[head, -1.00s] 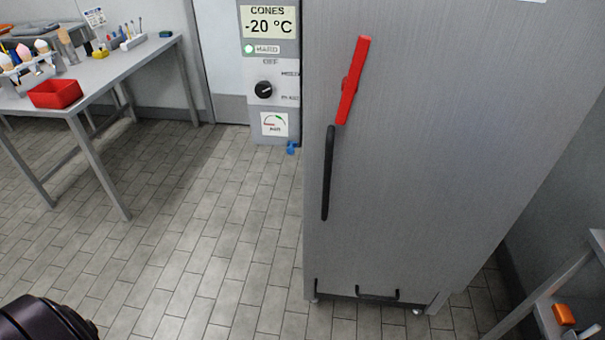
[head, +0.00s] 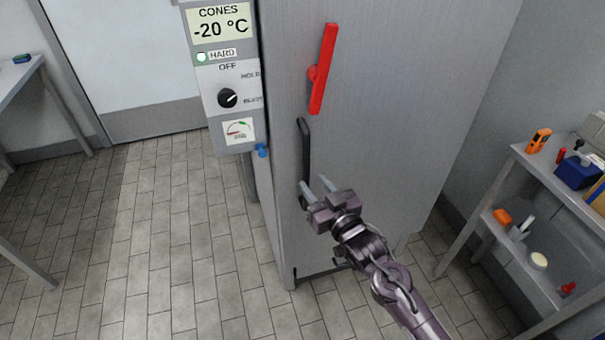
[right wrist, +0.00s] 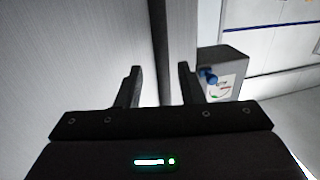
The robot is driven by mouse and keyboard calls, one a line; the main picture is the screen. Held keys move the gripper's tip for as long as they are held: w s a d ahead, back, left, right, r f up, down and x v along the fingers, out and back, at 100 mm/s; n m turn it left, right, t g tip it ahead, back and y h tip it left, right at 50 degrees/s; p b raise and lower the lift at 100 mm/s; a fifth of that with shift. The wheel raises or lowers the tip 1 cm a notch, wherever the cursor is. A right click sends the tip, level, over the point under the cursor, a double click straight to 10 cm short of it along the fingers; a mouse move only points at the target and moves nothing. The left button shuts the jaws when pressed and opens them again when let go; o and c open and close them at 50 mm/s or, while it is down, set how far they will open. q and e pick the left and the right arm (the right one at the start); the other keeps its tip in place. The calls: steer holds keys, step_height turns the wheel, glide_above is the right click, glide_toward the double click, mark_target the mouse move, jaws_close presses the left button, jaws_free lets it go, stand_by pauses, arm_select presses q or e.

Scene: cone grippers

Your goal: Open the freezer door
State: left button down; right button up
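The tall grey freezer (head: 400,90) stands in the middle of the head view with its door shut. A red latch bar (head: 322,70) is on the upper door, slightly tilted from upright. A black vertical handle (head: 304,150) is below it, near the door's left edge. My right gripper (head: 315,184) is open and empty, its fingers pointing at the door by the handle's lower end. In the right wrist view the two fingers (right wrist: 161,84) stand apart, with a dark upright strip behind the gap; I cannot tell whether they touch the handle. My left gripper is out of view.
A control panel (head: 225,85) reading -20 °C, with a black knob, is left of the freezer. A shelf table (head: 530,165) with small items stands at the right. A grey table (head: 38,68) shows at the far left. The tiled floor between is clear.

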mark_target(308, 179)
steer(key=x, duration=0.4)
steer(key=shift+s+a, duration=0.1)
steer(key=shift+a, duration=0.05)
steer(key=shift+w+a, duration=0.15)
steer(key=shift+w, duration=0.15)
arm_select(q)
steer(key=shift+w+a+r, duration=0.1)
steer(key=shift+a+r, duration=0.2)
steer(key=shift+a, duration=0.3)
arm_select(e)
steer(key=shift+c, duration=0.3)
jaws_close()
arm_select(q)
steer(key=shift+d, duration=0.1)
